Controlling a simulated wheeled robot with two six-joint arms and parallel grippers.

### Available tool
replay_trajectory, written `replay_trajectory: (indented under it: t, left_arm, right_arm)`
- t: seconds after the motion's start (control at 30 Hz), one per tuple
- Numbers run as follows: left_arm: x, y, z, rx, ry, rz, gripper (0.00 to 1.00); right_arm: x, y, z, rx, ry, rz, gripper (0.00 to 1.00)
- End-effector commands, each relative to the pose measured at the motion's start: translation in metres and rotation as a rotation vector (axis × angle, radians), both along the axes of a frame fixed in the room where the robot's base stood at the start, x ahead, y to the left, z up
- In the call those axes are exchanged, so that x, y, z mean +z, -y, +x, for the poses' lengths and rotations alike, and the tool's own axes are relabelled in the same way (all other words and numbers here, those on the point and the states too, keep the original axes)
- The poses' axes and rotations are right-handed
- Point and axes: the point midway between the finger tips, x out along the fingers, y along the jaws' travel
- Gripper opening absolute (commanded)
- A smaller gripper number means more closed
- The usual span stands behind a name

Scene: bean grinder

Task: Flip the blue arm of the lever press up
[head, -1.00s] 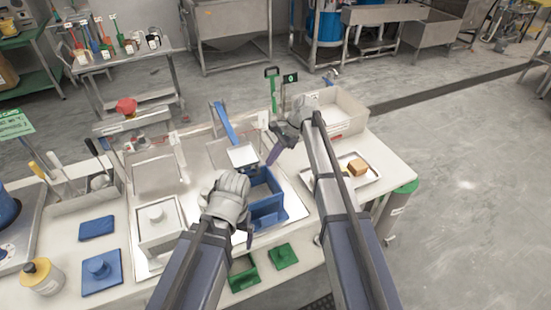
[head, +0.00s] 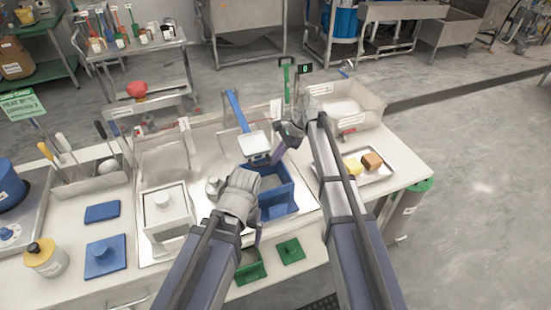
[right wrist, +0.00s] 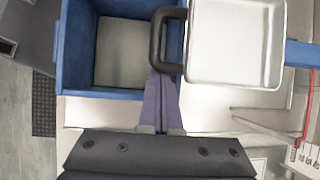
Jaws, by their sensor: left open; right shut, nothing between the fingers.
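The lever press has a blue arm (head: 237,110) slanting back and left from a pale square plate (head: 254,146), behind a blue open box (head: 290,195). In the right wrist view the silver plate (right wrist: 235,42) has a black loop handle (right wrist: 157,40) at its left edge, overlapping the blue box (right wrist: 70,55); part of the blue arm (right wrist: 302,53) shows at right. My right gripper (head: 274,157) is shut and empty, its purple fingertips (right wrist: 161,82) close to the handle; contact is unclear. My left gripper (head: 250,215) is open, in front of the box; its fingers are mostly hidden.
A white lidded box (head: 166,215) stands left of the press. A tray (head: 372,178) with yellow and brown blocks lies right, beside a grey bin (head: 352,120). Green pieces (head: 290,251) lie at the front edge. Blue lids lie on the left.

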Motion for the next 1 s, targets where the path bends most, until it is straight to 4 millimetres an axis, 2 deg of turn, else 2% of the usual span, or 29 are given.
replay_trajectory:
  t: [0.27,0.47,0.77,1.0]
  left_arm:
    - [0.028,0.000,0.000,0.000,0.000,0.000,0.94]
    - [0.062,0.000,0.000,0.000,0.000,0.000,0.94]
    - [0.129,0.000,0.000,-0.001,0.000,0.000,0.94]
    - [0.185,0.000,0.000,0.005,0.000,-0.001,0.94]
  right_arm:
    - [0.028,0.000,-0.001,0.000,-0.001,0.002,0.00]
    - [0.062,0.000,-0.002,0.001,0.000,0.002,0.00]
    - [0.129,-0.003,0.005,0.002,0.000,0.003,0.00]
    - [0.185,-0.007,0.020,0.002,0.000,0.004,0.00]
